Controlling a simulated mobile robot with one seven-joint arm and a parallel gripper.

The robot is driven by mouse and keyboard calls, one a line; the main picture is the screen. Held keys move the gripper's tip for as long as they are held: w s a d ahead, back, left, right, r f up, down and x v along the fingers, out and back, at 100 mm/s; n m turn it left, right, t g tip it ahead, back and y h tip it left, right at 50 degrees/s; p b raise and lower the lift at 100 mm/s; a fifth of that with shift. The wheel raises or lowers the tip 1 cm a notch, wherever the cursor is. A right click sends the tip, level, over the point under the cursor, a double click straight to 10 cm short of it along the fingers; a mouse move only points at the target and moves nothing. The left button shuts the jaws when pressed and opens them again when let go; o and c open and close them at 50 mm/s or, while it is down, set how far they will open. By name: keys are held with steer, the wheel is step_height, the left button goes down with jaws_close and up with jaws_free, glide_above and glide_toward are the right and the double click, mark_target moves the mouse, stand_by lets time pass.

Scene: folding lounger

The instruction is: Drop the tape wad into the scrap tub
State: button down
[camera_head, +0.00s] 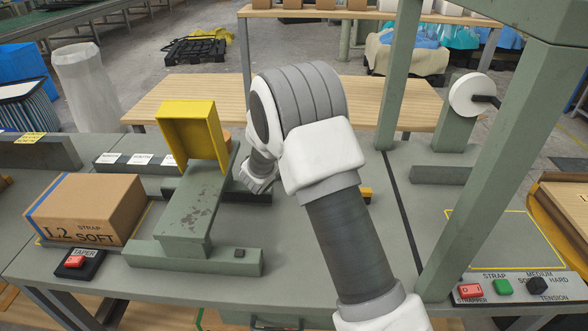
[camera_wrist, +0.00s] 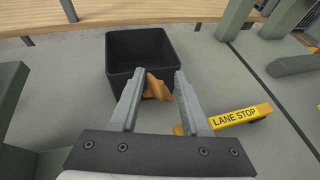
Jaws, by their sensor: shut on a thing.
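The tape wad (camera_wrist: 157,88) is a crumpled orange-brown lump between the fingertips of my gripper (camera_wrist: 159,77) in the wrist view. The fingers are shut on it. The scrap tub (camera_wrist: 141,48) is a black, square, open-topped bin just beyond the fingertips, and its visible inside looks empty. The wad overlaps the tub's near wall in the picture; I cannot tell its height over the bench.
A yellow LANE STOP bar (camera_wrist: 235,117) lies right of the fingers. In the head view, a yellow guard (camera_head: 193,133) stands on a green taper frame left of my arm, beside a cardboard box (camera_head: 90,208). A green post (camera_head: 480,150) rises at right.

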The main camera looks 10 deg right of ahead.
steer(key=w+d+r+n+t+y+b, duration=0.1)
steer(key=w+d+r+n+y+b, duration=0.15)
steer(key=w, duration=0.35)
steer(key=w+d+r+n+y+b, duration=0.1)
steer(key=w+r+n+y+b, duration=0.15)
steer(key=w, duration=0.35)
step_height(320, 180, down, 7)
steer(key=m+b, duration=0.1)
steer(key=b, duration=0.3)
steer(key=shift+d+r+b, duration=0.2)
steer(key=shift+b, duration=0.15)
steer(key=shift+s, duration=0.1)
steer(key=shift+c, duration=1.4)
jaws_free()
steer(key=shift+s, duration=0.1)
steer(key=v, duration=1.7)
steer(key=shift+s+a+f, duration=0.2)
steer(key=shift+a, duration=0.1)
